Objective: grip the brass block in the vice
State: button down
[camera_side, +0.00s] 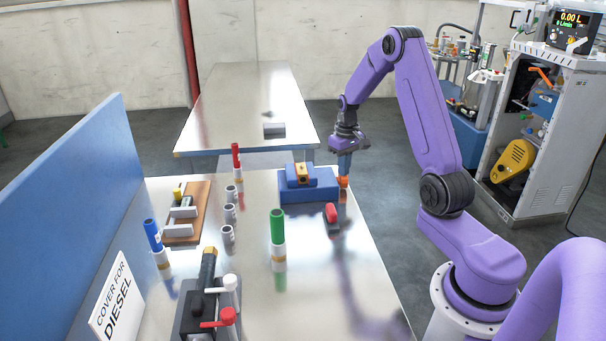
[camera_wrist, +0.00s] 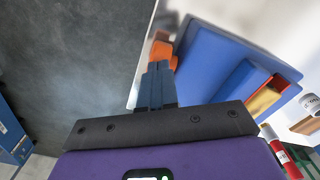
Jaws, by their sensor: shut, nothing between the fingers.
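The blue vice (camera_side: 308,192) sits on the metal table's far right part, and fills the upper right of the wrist view (camera_wrist: 213,50). The brass block (camera_side: 303,174) stands between its jaws; in the wrist view, the block (camera_wrist: 264,98) shows beside the blue jaw. I cannot tell whether the jaws press on it. The vice's orange handle (camera_side: 343,183) is on its right side, and also shows in the wrist view (camera_wrist: 162,52). My gripper (camera_side: 345,172) points down at the handle, its fingers (camera_wrist: 157,68) shut with nothing between them. I cannot tell whether they touch the handle.
A green-topped cylinder (camera_side: 278,240), a red one (camera_side: 237,160) and grey fittings (camera_side: 229,213) stand left. The table's right edge is close to the handle. A second table (camera_side: 245,95) is behind.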

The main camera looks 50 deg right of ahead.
jog(key=shift+w, duration=0.1)
jog(key=shift+r, duration=0.7)
jog(key=shift+s+a, duration=0.25)
jog(key=shift+s, duration=0.05)
dwell(0.4)
jog(key=shift+r, duration=2.5)
